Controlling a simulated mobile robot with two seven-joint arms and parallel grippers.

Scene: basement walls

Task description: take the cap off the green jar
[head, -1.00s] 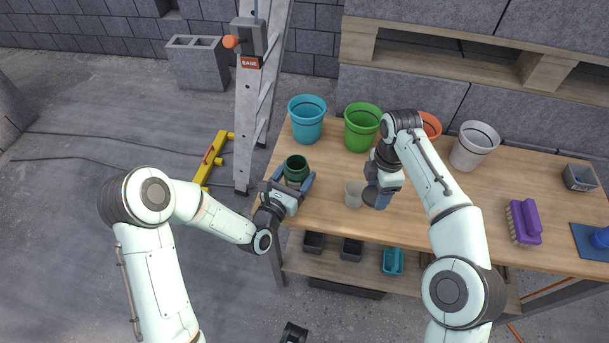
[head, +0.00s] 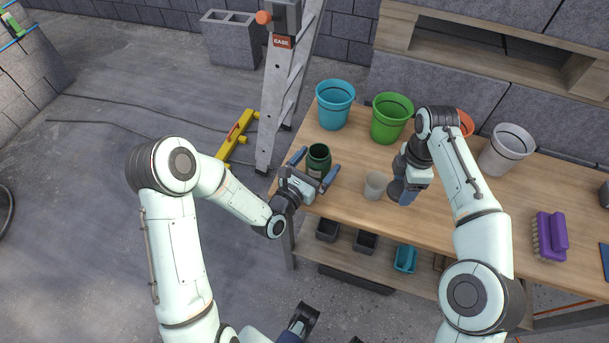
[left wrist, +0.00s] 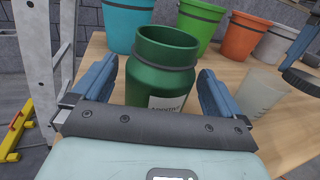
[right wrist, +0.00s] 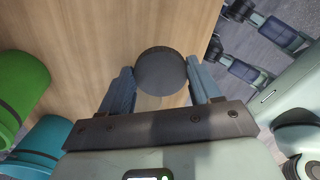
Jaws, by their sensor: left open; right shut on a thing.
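The green jar (head: 318,160) stands upright on the wooden workbench near its left end. Its mouth is open, with no cap on it, as the left wrist view (left wrist: 162,75) shows. My left gripper (head: 315,167) is open, with one finger on each side of the jar and gaps between. My right gripper (head: 401,190) is shut on the dark round cap (right wrist: 161,71), held to the right of the jar, apart from it. The cap also shows at the right edge of the left wrist view (left wrist: 301,82).
A translucent cup (head: 376,185) stands between the jar and my right gripper. Blue (head: 335,105), green (head: 391,118), orange (head: 465,124) and white (head: 506,150) pots line the back. A purple brush (head: 551,235) lies at right. A ladder (head: 287,95) stands left of the bench.

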